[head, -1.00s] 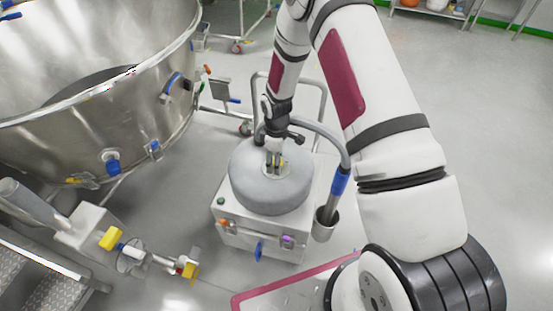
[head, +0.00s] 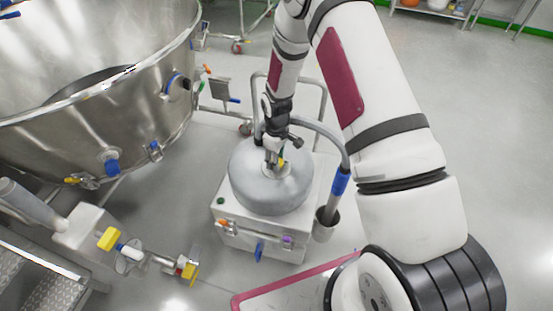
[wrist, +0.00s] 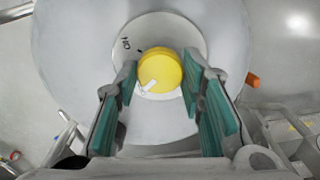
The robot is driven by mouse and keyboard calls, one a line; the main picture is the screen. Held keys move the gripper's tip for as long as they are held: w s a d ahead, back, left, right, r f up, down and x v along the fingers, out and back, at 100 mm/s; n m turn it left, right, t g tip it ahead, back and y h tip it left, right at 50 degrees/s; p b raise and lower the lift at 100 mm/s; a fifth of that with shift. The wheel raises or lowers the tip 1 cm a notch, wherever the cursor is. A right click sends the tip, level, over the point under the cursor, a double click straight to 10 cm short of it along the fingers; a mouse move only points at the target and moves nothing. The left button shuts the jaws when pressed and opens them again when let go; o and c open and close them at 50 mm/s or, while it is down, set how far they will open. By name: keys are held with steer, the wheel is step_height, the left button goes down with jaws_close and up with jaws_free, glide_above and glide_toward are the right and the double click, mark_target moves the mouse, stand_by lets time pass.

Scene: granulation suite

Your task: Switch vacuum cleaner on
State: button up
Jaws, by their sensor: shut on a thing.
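The vacuum cleaner (head: 272,222) is a white box on the floor with a grey domed top (head: 270,188). A round yellow knob (wrist: 160,72) with a white pointer mark sits on a pale disc (wrist: 166,36) on the dome. Dark lettering shows on the disc in the wrist view, but I cannot read it surely. My gripper (head: 274,160) points down over the dome. In the wrist view its teal-padded fingers (wrist: 158,76) are closed on both sides of the knob.
A grey hose with a blue grip (head: 340,181) stands at the cleaner's right. A large steel vessel (head: 120,110) is at the left, with a valve assembly (head: 130,255) below it. A red-edged platform (head: 290,284) lies in front. Floor at the right is clear.

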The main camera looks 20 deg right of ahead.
steer(key=m+b, duration=0.1)
steer(key=m, duration=0.3)
steer(key=shift+m, duration=0.3)
steer(key=m, duration=0.3)
steer(key=shift+m+b, duration=0.3)
steer(key=m, duration=0.3)
steer(key=shift+m+b, duration=0.3)
steer(key=shift+m, duration=1.7)
steer(key=o, duration=1.1)
steer(key=shift+o, duration=0.2)
steer(key=shift+r, duration=0.15)
step_height(320, 180, up, 12)
